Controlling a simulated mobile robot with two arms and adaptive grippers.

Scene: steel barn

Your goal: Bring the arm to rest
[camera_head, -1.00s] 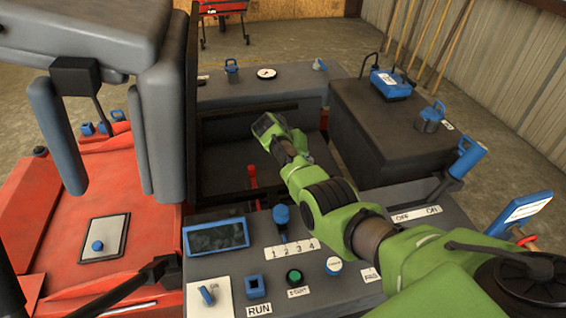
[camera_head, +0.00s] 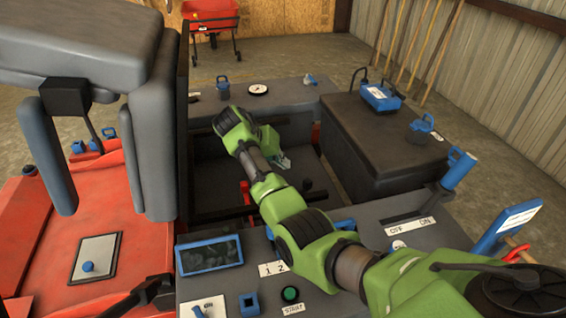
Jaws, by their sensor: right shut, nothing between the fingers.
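My right arm is green and comes in from the lower right over the control panel (camera_head: 215,285). My right gripper (camera_head: 284,161) is at the far end of that arm, small and partly hidden behind the wrist, above the dark recess in the middle of the machine. Its fingers look close together and hold nothing that I can see. A red lever (camera_head: 246,192) stands beside the forearm, its lower part near the panel's edge. My left gripper is not in view.
A dark box (camera_head: 385,145) with a blue device (camera_head: 380,98) and a blue-handled canister (camera_head: 420,130) stands right of the recess. A blue-framed screen (camera_head: 209,254) and a green button (camera_head: 290,294) are on the panel. Grey padded bars and a red body (camera_head: 60,235) fill the left.

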